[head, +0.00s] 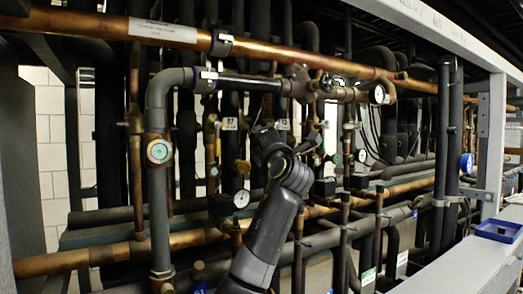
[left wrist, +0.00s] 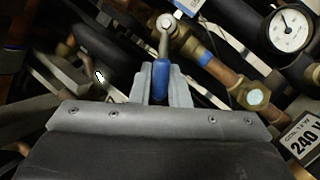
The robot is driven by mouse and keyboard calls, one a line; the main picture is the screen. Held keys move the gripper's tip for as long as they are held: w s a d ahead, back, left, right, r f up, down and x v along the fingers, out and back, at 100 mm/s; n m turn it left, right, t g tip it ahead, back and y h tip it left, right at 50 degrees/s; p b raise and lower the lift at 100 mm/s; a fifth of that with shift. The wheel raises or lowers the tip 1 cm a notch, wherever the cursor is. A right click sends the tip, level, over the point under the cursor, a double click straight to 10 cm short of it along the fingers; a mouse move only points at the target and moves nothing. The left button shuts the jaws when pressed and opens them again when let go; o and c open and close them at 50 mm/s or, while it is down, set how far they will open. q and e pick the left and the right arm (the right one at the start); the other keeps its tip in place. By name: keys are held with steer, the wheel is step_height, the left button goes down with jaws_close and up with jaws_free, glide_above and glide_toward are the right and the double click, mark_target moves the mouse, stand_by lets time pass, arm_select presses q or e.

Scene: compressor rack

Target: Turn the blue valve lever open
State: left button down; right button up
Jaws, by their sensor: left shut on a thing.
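The blue valve lever (left wrist: 161,78) shows in the left wrist view. It runs from a brass valve body (left wrist: 183,40) down between the fingers of my left gripper (left wrist: 160,92). The gripper is shut on the lever's blue sleeve; the lever's bare metal neck shows above the fingertips. In the head view, one dark arm (head: 268,230) rises from the bottom middle to the pipes. Its jaws and the blue lever cannot be made out there. My right gripper is in neither view.
Beside the valve are a white round gauge (left wrist: 289,30) and a copper pipe (left wrist: 222,73). Pipes crowd the rack around the arm, with a long copper pipe (head: 280,57) across the top. A blue tray (head: 498,231) sits on the ledge at right.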

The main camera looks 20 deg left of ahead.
arm_select(q)
steer(key=shift+w+d+f+n+y+b, duration=0.1)
steer(key=shift+n+y+b, duration=0.3)
steer(key=shift+n+b, duration=0.45)
steer(key=shift+n, duration=0.45)
steer(key=c, duration=1.7)
jaws_free()
steer(key=shift+w, duration=0.1)
steer(key=shift+o, duration=1.3)
steer(key=shift+w, duration=0.1)
steer(key=shift+o, duration=0.3)
steer(key=shift+w+f, duration=0.15)
steer(key=shift+f, duration=0.05)
